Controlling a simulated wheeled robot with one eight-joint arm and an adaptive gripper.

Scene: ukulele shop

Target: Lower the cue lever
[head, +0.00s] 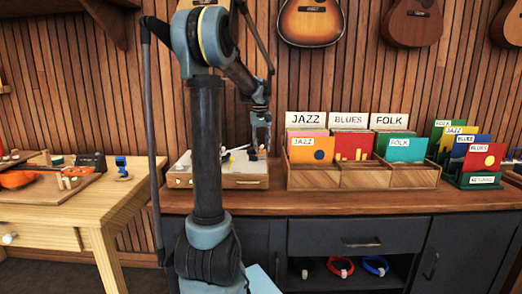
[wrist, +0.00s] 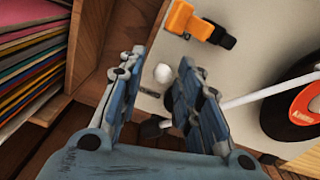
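The cream record player (head: 222,176) sits on the wooden counter, and its top (wrist: 258,55) fills much of the wrist view. My gripper (wrist: 161,62) is over its right end, fingers apart with a gap between them. In the head view my gripper (head: 261,140) points down there. A small white rounded knob (wrist: 162,74) shows between the fingers, apparently on the cue lever; I cannot tell whether it touches either finger. A dark piece (wrist: 154,127) shows lower between the fingers. The white tonearm (wrist: 265,92) runs from behind the right finger toward the black record (wrist: 278,118) with a red label.
An orange part with a black end (wrist: 200,22) stands on the player's top near the fingers. The wooden record bin (head: 362,178) is close on the right; its wall (wrist: 98,45) is beside the left finger. A workbench (head: 75,212) stands at left.

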